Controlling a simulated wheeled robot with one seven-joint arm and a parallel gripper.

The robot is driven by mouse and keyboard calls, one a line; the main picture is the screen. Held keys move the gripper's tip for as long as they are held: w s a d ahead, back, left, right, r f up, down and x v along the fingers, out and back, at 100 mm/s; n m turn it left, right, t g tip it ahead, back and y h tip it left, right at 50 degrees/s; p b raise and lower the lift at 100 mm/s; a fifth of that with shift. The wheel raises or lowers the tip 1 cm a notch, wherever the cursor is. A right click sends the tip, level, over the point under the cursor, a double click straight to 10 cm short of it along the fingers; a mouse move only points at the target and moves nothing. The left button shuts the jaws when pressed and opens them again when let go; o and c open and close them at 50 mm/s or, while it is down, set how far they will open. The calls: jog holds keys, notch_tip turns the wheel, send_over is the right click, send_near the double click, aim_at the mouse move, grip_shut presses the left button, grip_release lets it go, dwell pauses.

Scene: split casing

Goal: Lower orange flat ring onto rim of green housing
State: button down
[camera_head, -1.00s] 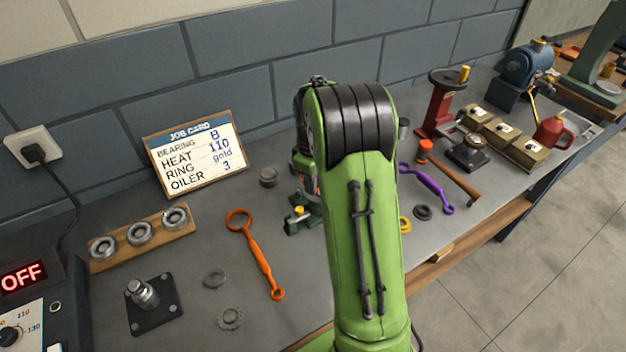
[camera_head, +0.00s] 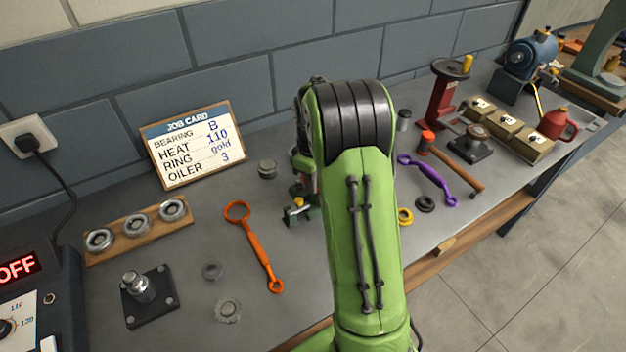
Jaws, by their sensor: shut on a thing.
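My green arm (camera_head: 368,225) rises through the middle of the head view and bends over at a black ribbed joint. My gripper is hidden behind it, so what it holds cannot be seen. A dark green fixture (camera_head: 301,213) with a yellow knob shows partly at the arm's left edge; the arm covers the rest. I cannot tell whether this is the green housing. No orange flat ring can be made out.
An orange ring spanner (camera_head: 255,247) lies left of my arm. A yellow ring (camera_head: 405,216), black ring (camera_head: 425,203) and purple spanner (camera_head: 428,180) lie right. A job card (camera_head: 192,145) leans at the wall. A bearing board (camera_head: 137,232) and black-based post (camera_head: 149,298) stand left.

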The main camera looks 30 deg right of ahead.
jog(key=shift+f, duration=0.1)
dwell(0.4)
jog(key=c, duration=1.1)
grip_release()
jog(key=shift+o, duration=0.2)
notch_tip(320, 180, up, 11)
jog(key=p, duration=0.9)
jog(key=shift+f, duration=0.15)
